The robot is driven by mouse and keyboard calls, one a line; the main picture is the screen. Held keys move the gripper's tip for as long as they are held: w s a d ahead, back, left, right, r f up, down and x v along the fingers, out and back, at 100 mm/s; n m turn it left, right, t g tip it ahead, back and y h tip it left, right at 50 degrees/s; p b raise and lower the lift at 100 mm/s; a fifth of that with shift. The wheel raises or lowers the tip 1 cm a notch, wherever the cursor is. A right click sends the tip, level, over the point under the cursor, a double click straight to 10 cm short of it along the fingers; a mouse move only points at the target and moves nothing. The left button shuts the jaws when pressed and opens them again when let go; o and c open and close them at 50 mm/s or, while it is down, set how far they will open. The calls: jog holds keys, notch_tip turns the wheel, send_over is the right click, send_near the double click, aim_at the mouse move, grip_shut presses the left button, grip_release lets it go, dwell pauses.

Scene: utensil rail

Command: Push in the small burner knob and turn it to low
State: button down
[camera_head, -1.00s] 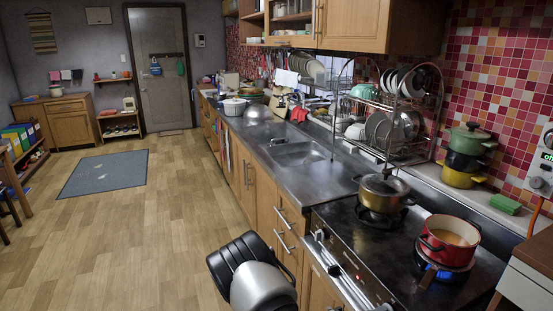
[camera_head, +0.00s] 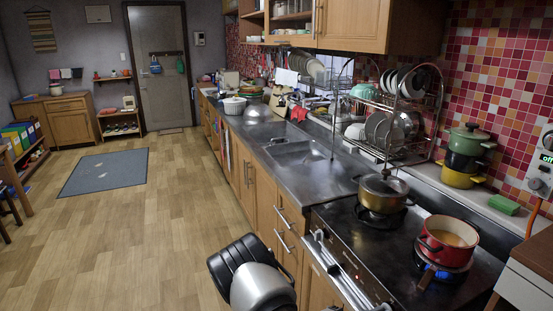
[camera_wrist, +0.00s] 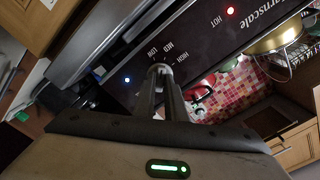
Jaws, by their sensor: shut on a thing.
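In the wrist view, a small pale round knob (camera_wrist: 159,69) sits on the dark stove front panel (camera_wrist: 190,62). My gripper (camera_wrist: 161,84) is shut on this knob, with both dark fingers reaching up to it. The fingers hide part of the knob, so its pointer and depth cannot be read. The words LOW, MED and HIGH are printed around it. In the head view, my arm shows at the bottom, in front of the cabinets, and the gripper is out of sight. A red pot (camera_head: 447,241) stands over a blue flame on the stove (camera_head: 345,232).
A blue light (camera_wrist: 127,79) glows left of the knob and a red light (camera_wrist: 230,11) glows by the word HOT. A lidded brass pot (camera_head: 383,195) stands on the other burner. A bar handle (camera_head: 338,272) runs along the stove front.

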jog(key=shift+n, duration=2)
jog(key=shift+n, duration=0.8)
jog(key=c, duration=1.8)
grip_release()
jog(key=shift+a, duration=0.1)
jog(key=v, duration=0.6)
jog(key=shift+s+a, duration=0.15)
jog(key=shift+a, duration=0.2)
